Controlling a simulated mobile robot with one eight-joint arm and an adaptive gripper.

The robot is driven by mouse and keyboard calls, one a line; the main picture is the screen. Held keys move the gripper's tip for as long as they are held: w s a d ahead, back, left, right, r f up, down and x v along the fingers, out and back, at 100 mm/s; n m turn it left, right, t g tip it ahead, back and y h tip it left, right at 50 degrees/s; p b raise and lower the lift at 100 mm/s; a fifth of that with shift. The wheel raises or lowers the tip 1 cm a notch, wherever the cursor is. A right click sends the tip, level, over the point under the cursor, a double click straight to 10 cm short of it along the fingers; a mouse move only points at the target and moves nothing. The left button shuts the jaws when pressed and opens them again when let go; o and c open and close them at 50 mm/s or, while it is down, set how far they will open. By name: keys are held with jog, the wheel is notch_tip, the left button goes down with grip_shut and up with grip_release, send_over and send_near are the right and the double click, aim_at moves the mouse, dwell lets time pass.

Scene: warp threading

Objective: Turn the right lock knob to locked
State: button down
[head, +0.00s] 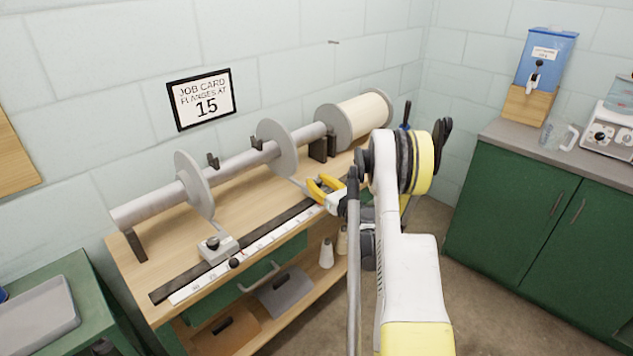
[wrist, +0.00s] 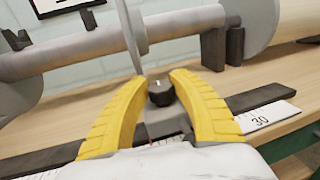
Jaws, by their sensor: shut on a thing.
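The right lock knob (wrist: 161,93) is a small black knob with a pale mark on top, on a grey block (wrist: 168,122) below the right flange (head: 275,148). My gripper (head: 318,186) has its yellow fingers shut on this knob, one on each side, in the wrist view (wrist: 159,86). In the head view the fingers and arm hide the knob. The left lock knob (head: 212,242) is black and sits on a grey block (head: 219,251) below the left flange (head: 194,184).
A grey beam (head: 150,207) runs above the wooden bench (head: 128,255), with a thread-wound spool (head: 358,113) at its right end. A dark rail and white ruler (head: 262,243) lie along the bench front. A card reading 15 (head: 203,100) hangs behind. Green cabinets (head: 520,205) stand right.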

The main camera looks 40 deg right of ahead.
jog(key=shift+a+m+h, duration=0.1)
jog(key=shift+m+h, duration=0.2)
jog(key=shift+h, duration=0.2)
jog(key=m+g+h, duration=0.1)
jog(key=h, duration=0.1)
jog(key=m+h, duration=0.2)
jog(key=h, duration=0.1)
jog(key=shift+w+g, duration=0.1)
jog(key=shift+g, duration=0.3)
jog(key=m+g+h, duration=0.4)
jog(key=m+h, duration=0.1)
jog(key=shift+h, duration=0.3)
jog(key=m+g+h, duration=0.1)
jog(key=m+g, duration=0.1)
jog(key=g, duration=0.1)
jog(key=m+g+h, duration=0.2)
jog(key=g, duration=0.1)
jog(key=shift+m+g, duration=0.3)
jog(key=shift+g, duration=0.1)
jog(key=m+g, duration=0.2)
jog(key=g, duration=0.1)
jog(key=m+g+h, duration=0.1)
jog(key=m+g, duration=0.1)
jog(key=g, duration=0.2)
jog(key=shift+m, duration=0.3)
jog(key=shift+s+g, duration=0.2)
jog(key=shift+g, duration=0.2)
jog(key=c, duration=1.1)
grip_release()
jog(key=shift+o, duration=0.2)
